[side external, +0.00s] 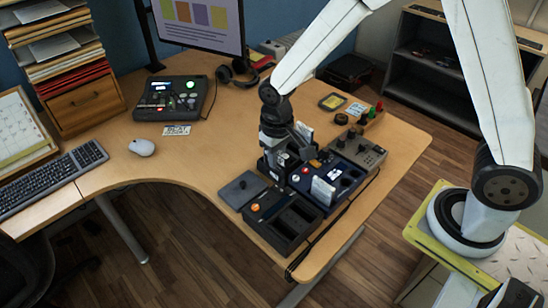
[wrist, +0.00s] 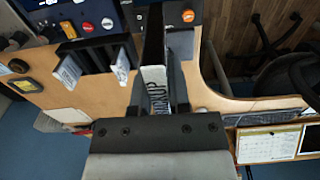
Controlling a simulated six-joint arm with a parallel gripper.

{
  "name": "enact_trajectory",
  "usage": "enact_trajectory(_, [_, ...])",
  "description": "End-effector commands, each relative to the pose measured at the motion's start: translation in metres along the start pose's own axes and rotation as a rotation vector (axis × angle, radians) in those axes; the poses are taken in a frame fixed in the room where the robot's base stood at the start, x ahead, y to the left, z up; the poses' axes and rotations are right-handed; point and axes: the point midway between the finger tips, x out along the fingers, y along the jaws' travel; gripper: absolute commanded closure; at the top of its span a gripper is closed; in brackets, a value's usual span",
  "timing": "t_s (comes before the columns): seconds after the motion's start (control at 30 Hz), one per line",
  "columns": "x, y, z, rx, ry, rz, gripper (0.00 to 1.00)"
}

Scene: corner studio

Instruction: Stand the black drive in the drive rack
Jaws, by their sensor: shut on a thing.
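My gripper (wrist: 158,100) is shut on the black drive (wrist: 153,48), a slim dark block with a pale lettered edge facing the wrist camera. In the side external view my gripper (side external: 278,160) points down over the dark units at the desk's right part and largely hides the drive. A black piece that looks like the drive rack (wrist: 95,44) is beside the held drive in the wrist view, on its left. Two pale-labelled upright pieces (wrist: 68,70) (wrist: 121,65) project from it. I cannot tell whether the held drive touches the rack.
A black slotted box (side external: 284,222) stands at the desk's front edge. A blue panel (side external: 344,170) behind it carries a white upright piece (side external: 323,190). A knobbed box (side external: 360,150) is to the right. The monitor (side external: 200,22) stands behind.

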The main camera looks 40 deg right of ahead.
Motion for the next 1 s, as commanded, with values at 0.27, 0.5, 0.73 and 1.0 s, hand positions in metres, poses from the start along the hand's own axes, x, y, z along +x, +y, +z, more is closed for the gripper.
enact_trajectory(0.27, [0.001, 0.067, -0.063, 0.008, 0.001, 0.0, 1.0])
enact_trajectory(0.5, [0.001, 0.137, -0.102, 0.007, 0.0, 0.0, 1.0])
enact_trajectory(0.73, [0.001, 0.19, -0.12, 0.004, 0.0, 0.0, 1.0])
enact_trajectory(1.0, [0.028, 0.213, -0.125, -0.001, -0.005, -0.001, 1.0])
